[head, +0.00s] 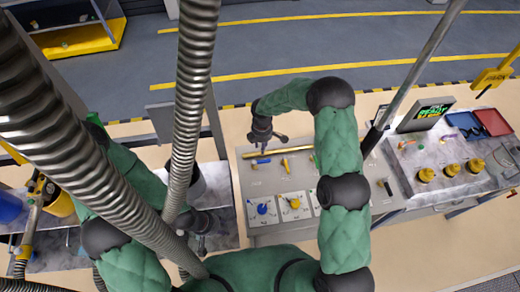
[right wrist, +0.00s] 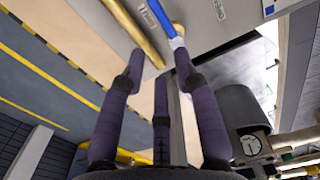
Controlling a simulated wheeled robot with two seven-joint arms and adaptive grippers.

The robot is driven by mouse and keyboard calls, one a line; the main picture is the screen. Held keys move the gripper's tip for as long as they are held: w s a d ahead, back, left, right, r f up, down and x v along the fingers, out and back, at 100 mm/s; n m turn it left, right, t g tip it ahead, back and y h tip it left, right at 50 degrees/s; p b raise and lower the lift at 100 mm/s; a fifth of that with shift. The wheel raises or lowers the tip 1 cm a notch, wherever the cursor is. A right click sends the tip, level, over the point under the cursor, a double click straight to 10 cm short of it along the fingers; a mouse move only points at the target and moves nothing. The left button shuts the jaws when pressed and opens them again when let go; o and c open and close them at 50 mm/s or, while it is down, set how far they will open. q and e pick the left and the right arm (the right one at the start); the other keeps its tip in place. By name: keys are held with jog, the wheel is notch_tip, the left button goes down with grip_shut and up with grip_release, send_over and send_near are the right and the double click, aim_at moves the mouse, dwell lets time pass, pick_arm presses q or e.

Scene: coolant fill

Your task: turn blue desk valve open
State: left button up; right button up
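A blue lever (head: 261,161) lies on the grey desk panel beside a long brass-coloured bar (head: 278,152). A blue round knob (head: 262,208) sits on a white plate nearer me; I cannot tell which is the named valve. My right gripper (head: 265,146) hangs over the bar, close to the blue lever. In the right wrist view its fingers (right wrist: 158,62) are spread, with the blue lever (right wrist: 158,16) ending near the right fingertip and the bar (right wrist: 130,30) near the left; contact is unclear. My left gripper (head: 205,228) is low at the left, partly hidden by hoses.
A yellow lever (head: 285,165) stands beside the blue one, and a yellow knob (head: 295,203) beside the blue knob. Thick hoses (head: 192,90) cross the left side.

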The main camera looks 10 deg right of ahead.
aim_at(261, 163)
jog(key=f, duration=0.3)
jog(key=f+p, duration=0.1)
jog(key=f, duration=0.2)
jog(key=f+p, duration=0.1)
jog(key=f, duration=0.2)
jog(key=shift+s+f, duration=0.35)
jog(key=shift+f, duration=0.05)
jog(key=shift+w+f, duration=0.1)
jog(key=shift+f, duration=0.3)
pick_arm(q)
jog(key=shift+s+r, duration=0.15)
jog(key=shift+r, duration=0.5)
jog(key=shift+s+r, duration=0.15)
jog(key=shift+r, duration=0.45)
pick_arm(e)
grip_shut()
